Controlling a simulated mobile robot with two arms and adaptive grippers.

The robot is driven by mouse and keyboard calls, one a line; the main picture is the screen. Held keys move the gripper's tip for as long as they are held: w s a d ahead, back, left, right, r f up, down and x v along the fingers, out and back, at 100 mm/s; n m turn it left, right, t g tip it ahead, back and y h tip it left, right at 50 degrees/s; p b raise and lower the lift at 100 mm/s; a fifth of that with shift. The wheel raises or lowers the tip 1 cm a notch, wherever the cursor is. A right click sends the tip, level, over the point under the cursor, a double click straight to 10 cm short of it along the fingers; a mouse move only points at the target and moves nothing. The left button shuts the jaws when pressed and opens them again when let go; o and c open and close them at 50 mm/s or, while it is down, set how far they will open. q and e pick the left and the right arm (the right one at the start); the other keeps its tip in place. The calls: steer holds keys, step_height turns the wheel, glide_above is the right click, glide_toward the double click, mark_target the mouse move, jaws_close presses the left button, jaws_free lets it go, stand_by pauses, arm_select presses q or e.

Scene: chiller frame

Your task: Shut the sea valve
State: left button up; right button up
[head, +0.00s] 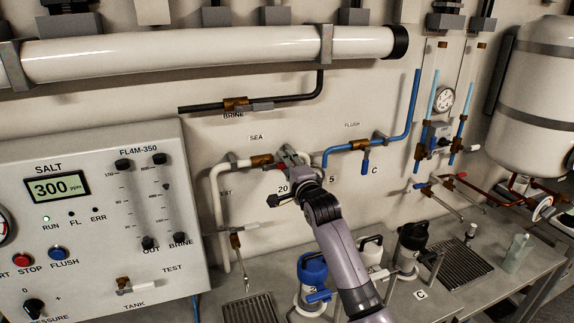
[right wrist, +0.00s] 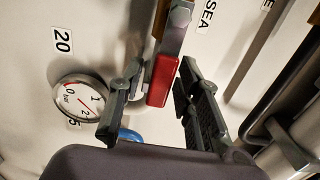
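The sea valve (head: 262,160) is a brass body on the white pipe under the SEA label (head: 256,138). My right gripper (head: 290,158) is at it and hides most of its handle in the head view. In the right wrist view the red grip of the handle (right wrist: 162,82) lies between the two fingers of my right gripper. The fingers stand apart, with a gap visible on each side of the grip. I cannot tell whether either finger touches it. My left gripper is in neither view.
A round gauge (right wrist: 80,98) is close to the left finger. The blue flush valve line (head: 345,148) runs to the right. The salt control panel (head: 100,240) stands at left, and blue and black-topped filter housings (head: 412,240) stand on the bench below.

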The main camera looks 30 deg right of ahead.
jaws_close()
steer(key=shift+f, duration=0.1)
stand_by(0.5)
